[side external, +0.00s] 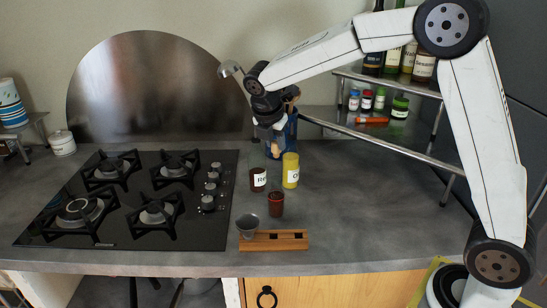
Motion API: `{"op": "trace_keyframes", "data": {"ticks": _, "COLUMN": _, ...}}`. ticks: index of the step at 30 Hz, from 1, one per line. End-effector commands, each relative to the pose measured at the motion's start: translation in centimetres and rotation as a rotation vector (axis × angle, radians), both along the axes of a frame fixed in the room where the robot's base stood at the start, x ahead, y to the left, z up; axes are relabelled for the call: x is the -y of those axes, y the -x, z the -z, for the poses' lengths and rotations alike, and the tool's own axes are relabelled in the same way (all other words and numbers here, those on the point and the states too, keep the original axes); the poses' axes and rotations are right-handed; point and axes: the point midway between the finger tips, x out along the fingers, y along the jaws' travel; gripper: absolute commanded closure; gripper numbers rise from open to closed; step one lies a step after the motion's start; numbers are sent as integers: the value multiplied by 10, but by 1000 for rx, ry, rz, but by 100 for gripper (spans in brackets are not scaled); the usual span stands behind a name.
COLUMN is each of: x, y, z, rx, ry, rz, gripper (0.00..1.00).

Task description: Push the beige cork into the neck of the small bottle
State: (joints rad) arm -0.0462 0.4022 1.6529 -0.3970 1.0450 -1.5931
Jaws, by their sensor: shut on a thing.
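My gripper (275,140) points down above the counter, in front of a blue container. It is shut on a small beige piece, which looks like the cork (276,150); the grip is small and partly unclear. Below it, a small reddish-brown vessel (276,204) stands upright on the counter, apart from the cork; it may be the small bottle. Behind it stand a dark jar (258,179) with a white label and a yellow jar (291,170) with a white label. I cannot make out an open neck on any of them.
A wooden slotted block (274,243) lies near the counter's front edge, with a grey funnel-like cup (248,225) at its left end. A black gas hob (130,203) is at left. A metal shelf (385,135) with bottles is behind right. Counter at right is clear.

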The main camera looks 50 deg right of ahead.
Motion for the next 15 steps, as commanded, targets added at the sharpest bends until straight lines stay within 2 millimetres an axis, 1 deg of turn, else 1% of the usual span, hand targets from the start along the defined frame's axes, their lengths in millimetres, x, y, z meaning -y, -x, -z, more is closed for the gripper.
{"op": "trace_keyframes", "data": {"ticks": 8, "x": 0, "y": 0, "z": 15, "rx": -1, "ry": 1, "rz": -1, "gripper": 100}}
{"op": "trace_keyframes", "data": {"ticks": 15, "x": 0, "y": 0, "z": 33, "rx": -1, "ry": 0, "rz": -1, "gripper": 100}}
